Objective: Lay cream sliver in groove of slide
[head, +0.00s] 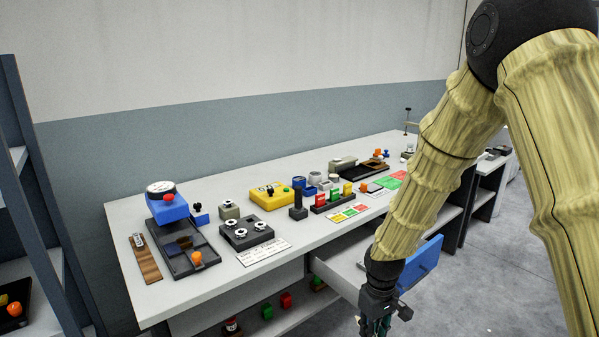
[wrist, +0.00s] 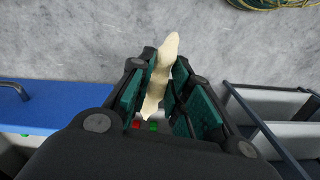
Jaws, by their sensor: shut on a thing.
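My gripper (head: 375,325) is low at the bottom of the head view, in front of the bench beside the open drawer. In the wrist view my gripper (wrist: 160,95) is shut on the cream sliver (wrist: 164,70), a pale, slightly bent strip held lengthwise between green finger pads; its far end sticks out beyond them. The sliver cannot be made out in the head view. A black tray with a brown recess and orange knob (head: 197,257) lies at the bench's left end, and a similar dark one (head: 352,173) farther back. I cannot tell which thing is the slide.
The drawer's blue front (head: 424,262) stands out from the bench (head: 160,306). Its blue panel (wrist: 65,108) is left of my gripper in the wrist view. Several instruments and coloured blocks crowd the bench top. A dark shelf rack (head: 40,200) stands left. Floor (head: 490,280) is open at right.

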